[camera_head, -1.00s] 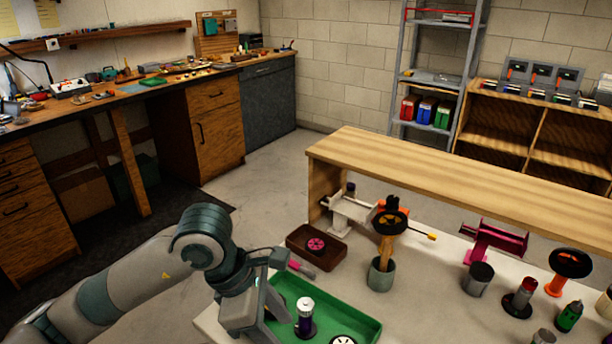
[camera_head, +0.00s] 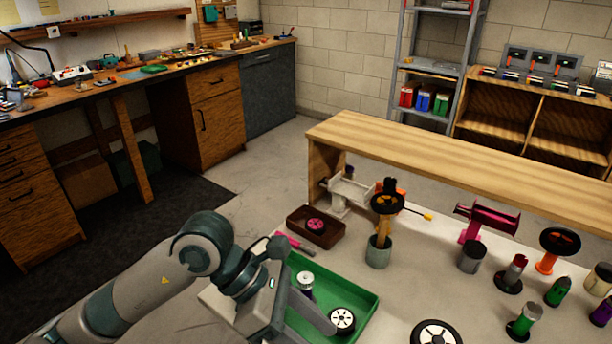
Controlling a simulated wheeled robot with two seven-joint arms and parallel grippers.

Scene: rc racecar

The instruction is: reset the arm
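My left arm comes in from the lower left, and its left gripper (camera_head: 302,308) points down over the left part of the green tray (camera_head: 363,312). One grey finger shows clearly beside the body; the fingertips and the gap between them are not clear, so I cannot tell whether it is open or shut. In the tray, a white-topped cylinder (camera_head: 305,282) stands just behind the gripper, its lower part partly hidden. A black wheel with a white hub (camera_head: 342,320) lies to the right of the finger. My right gripper is not in view.
A brown tray (camera_head: 300,231) with a pink wheel (camera_head: 316,225) sits behind. A grey cup (camera_head: 378,252), a loose wheel (camera_head: 436,334) and several stands and cylinders fill the table's right. A wooden shelf (camera_head: 420,152) spans the back. Bare table lies right of the green tray.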

